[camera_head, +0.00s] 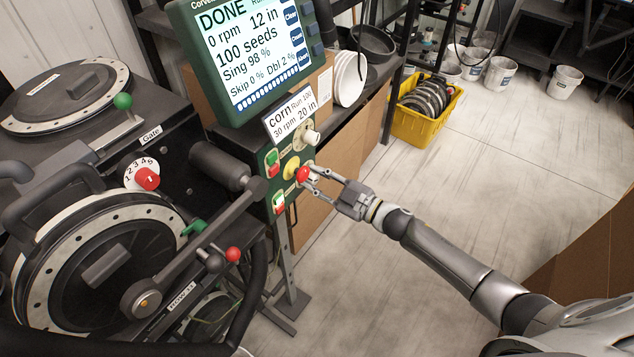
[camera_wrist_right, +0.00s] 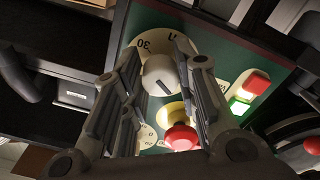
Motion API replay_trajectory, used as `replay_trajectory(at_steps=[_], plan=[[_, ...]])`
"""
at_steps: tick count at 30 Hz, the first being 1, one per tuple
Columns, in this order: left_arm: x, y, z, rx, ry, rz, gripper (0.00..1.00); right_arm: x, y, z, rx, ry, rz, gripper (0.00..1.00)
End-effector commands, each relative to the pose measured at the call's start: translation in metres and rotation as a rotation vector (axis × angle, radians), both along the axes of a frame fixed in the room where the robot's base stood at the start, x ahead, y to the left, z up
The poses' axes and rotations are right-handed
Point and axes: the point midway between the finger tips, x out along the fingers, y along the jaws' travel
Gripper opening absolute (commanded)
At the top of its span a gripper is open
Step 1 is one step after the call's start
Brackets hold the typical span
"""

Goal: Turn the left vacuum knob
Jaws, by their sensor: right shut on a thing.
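A green control panel (camera_head: 284,182) carries a cream upper knob (camera_head: 310,137), a yellow round piece (camera_head: 291,168) and a red mushroom button (camera_head: 303,174). My right gripper (camera_head: 311,178) reaches in from the right to the panel's lower part, partly covering a pale knob beside the red button. In the right wrist view its fingers flank a round cream knob (camera_wrist_right: 158,75) with a dark pointer line, on a pale dial (camera_wrist_right: 146,42) marked 30. The gripper is shut on this knob. I cannot tell from a label whether it is the left vacuum knob. My left gripper is not in view.
Red and green switches (camera_head: 272,160) sit close to the gripper. A lit screen (camera_head: 250,50) reads DONE above the panel. The black seed meter (camera_head: 90,270) with levers stands left. A yellow crate (camera_head: 425,112) is behind.

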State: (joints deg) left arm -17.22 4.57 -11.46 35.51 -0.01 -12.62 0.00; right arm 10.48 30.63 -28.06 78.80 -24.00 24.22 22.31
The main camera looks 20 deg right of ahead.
Motion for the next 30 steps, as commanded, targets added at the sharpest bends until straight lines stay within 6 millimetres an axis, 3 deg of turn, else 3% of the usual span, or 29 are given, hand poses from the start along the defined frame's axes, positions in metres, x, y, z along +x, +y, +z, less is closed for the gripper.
replay_trajectory(at_steps=[12,30], plan=[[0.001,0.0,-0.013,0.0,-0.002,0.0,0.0,0.0,-0.001,-0.002,-0.199,-0.153,0.0,0.04],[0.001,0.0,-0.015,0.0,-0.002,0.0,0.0,0.0,0.0,-0.001,-0.248,-0.191,0.0,0.04]])
